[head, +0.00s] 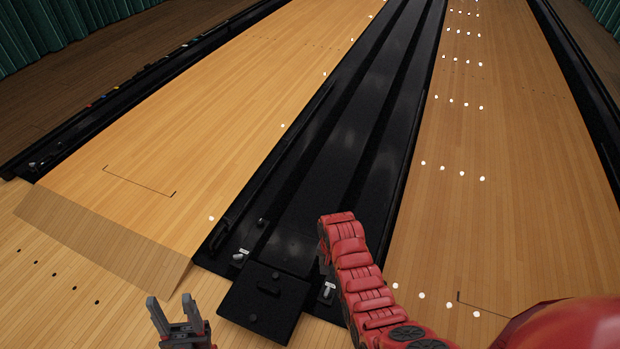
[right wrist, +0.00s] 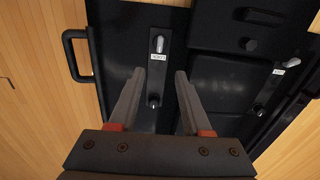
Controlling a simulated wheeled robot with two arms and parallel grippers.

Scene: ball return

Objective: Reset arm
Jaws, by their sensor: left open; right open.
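My left gripper (head: 169,302) is at the bottom left of the head view, over the light wooden floor. Its two fingers stand apart with nothing between them. My right arm, red and segmented, reaches up from the bottom right over the black ball-return unit (head: 290,240). Its gripper is hidden behind the arm in the head view. In the right wrist view my right gripper (right wrist: 160,75) is open and empty over a black panel. A small silver lever (right wrist: 159,44) with a white label shows just beyond and between its fingertips. I cannot tell whether they touch the panel.
A black handle (right wrist: 78,55) is left of the fingers, and a second labelled lever (right wrist: 264,88) is to the right. A black square cover (head: 265,303) lies at the unit's near end. Wooden lanes (head: 210,130) run along both sides, largely clear. A green curtain (head: 50,30) hangs at the far left.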

